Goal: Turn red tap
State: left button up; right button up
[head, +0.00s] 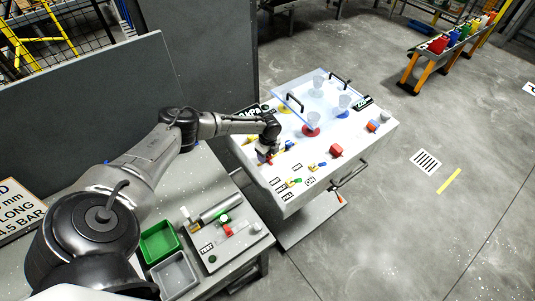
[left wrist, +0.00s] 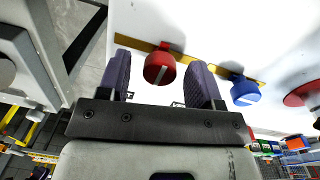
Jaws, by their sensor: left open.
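The red tap (left wrist: 160,68) is a round red knob with a white line on its face, mounted on a yellow strip on the white panel (left wrist: 215,30). In the left wrist view it shows between the two fingers of my left gripper (left wrist: 159,63), which is open. I cannot tell how deep the tap is between them. A blue tap (left wrist: 245,92) sits on the same strip, to the right of the fingers. In the head view my left gripper (head: 267,155) is low over the left part of the panel and largely hides the taps. My right gripper is not in view.
The white panel top (head: 300,185) carries a red block (head: 336,151), small valves, labels and a clear plate (head: 320,95) with black handles. A grey bench with a green bin (head: 160,242) and a grey bin (head: 175,275) stands to the left.

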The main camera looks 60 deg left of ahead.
pick_arm(q)
jog(key=c, duration=0.9)
jog(key=n+p, duration=0.2)
jog(key=n, duration=0.2)
jog(key=shift+r+n, duration=0.15)
jog(key=shift+n, duration=0.25)
jog(key=n+p, duration=0.2)
jog(key=n, duration=0.2)
jog(key=shift+n, duration=0.3)
jog(key=n+p, duration=0.2)
jog(key=n, duration=0.2)
jog(key=shift+p, duration=0.3)
jog(key=shift+n+p, duration=0.85)
jog(key=shift+n, duration=1.35)
jog(key=shift+t, duration=0.3)
